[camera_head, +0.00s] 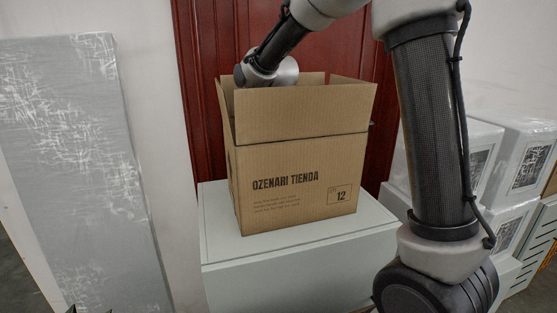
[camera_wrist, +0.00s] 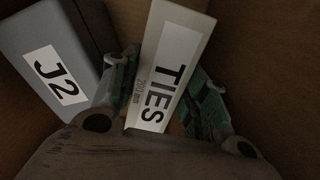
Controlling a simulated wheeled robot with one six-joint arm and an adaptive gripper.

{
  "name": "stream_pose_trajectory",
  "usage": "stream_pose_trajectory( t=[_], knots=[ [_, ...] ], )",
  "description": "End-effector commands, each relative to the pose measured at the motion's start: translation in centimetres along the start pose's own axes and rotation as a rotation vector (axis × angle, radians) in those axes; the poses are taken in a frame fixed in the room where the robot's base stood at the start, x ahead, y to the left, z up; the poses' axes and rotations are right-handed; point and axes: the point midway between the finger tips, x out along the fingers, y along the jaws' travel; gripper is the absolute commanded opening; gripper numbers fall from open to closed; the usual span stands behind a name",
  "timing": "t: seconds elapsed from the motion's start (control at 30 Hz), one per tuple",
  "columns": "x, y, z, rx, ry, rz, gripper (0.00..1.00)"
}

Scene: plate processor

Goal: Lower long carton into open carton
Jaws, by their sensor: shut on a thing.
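The open carton (camera_head: 292,165) is a brown box marked "OZENARI TIENDA" with its flaps up, standing upright on a pale cabinet. My arm reaches over its rim, and in the head view the gripper is hidden inside behind the front flap. In the wrist view my gripper (camera_wrist: 165,95) is shut on the long carton (camera_wrist: 180,45), a whitish box labelled "TIES 200 mm", between its two green-padded fingers. Brown carton walls surround them. Whether the long carton touches the carton floor cannot be told.
A grey box (camera_wrist: 50,45) labelled "J2" lies inside the open carton, left of my gripper. The pale cabinet (camera_head: 300,265) has a narrow bare top around the carton. White wrapped boxes (camera_head: 480,150) are stacked at right. A grey panel (camera_head: 80,170) leans at left.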

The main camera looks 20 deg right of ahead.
Motion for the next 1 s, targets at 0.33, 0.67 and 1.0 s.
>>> stream_pose_trajectory(
  t=[0.33,0.67,1.0],
  knots=[
    [-0.03,-0.01,0.0,0.0,0.0,-0.001,0.17],
    [0.15,-0.01,0.0,0.0,0.0,0.0,0.17],
    [0.14,-0.03,0.01,0.0,0.0,-0.001,0.69]
  ],
)
